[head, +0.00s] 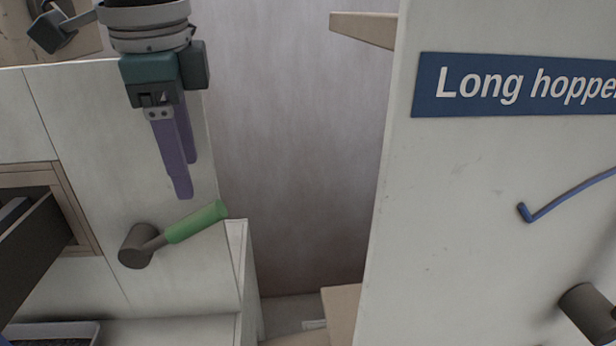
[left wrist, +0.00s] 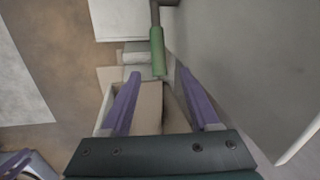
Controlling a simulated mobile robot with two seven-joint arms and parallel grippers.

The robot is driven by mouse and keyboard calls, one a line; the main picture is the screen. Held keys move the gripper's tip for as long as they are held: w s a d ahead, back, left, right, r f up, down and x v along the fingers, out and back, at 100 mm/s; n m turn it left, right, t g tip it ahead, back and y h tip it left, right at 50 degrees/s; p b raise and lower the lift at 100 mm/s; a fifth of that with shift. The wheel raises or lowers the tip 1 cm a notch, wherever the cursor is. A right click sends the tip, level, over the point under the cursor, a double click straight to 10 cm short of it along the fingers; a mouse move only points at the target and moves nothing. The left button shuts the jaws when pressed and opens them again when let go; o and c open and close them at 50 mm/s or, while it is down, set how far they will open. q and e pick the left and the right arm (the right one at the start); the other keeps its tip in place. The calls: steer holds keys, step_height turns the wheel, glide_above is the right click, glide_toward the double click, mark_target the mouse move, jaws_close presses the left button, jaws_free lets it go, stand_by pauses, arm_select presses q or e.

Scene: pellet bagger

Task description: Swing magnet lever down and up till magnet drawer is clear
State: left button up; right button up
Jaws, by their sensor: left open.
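The magnet lever (head: 196,222) has a green grip and a dark round hub on the pale machine front. It points right and slightly up. My left gripper (head: 186,192) hangs above the lever, its purple fingers pointing down and apart from the grip. In the left wrist view the green lever grip (left wrist: 157,50) shows beyond and between the open fingers (left wrist: 160,98), with nothing held. A dark drawer (head: 32,245), probably the magnet drawer, sticks out of a wood-framed opening at the left. Its contents are mostly hidden.
A panel with a blue "Long hopper" sign (head: 515,85) stands at the right, with a blue hooked rod (head: 560,195) and a dark knob (head: 588,305). A tray of dark pellets (head: 50,334) sits lower left. A gap separates the two panels.

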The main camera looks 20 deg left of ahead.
mark_target(197, 213)
arm_select(q)
steer(key=f, duration=0.3)
steer(key=f+p, duration=0.1)
steer(key=f, duration=0.2)
steer(key=w+a+f, duration=0.1)
steer(key=f, duration=0.2)
steer(key=shift+f+p, duration=0.35)
jaws_close()
steer(key=shift+r, duration=0.1)
stand_by(0.9)
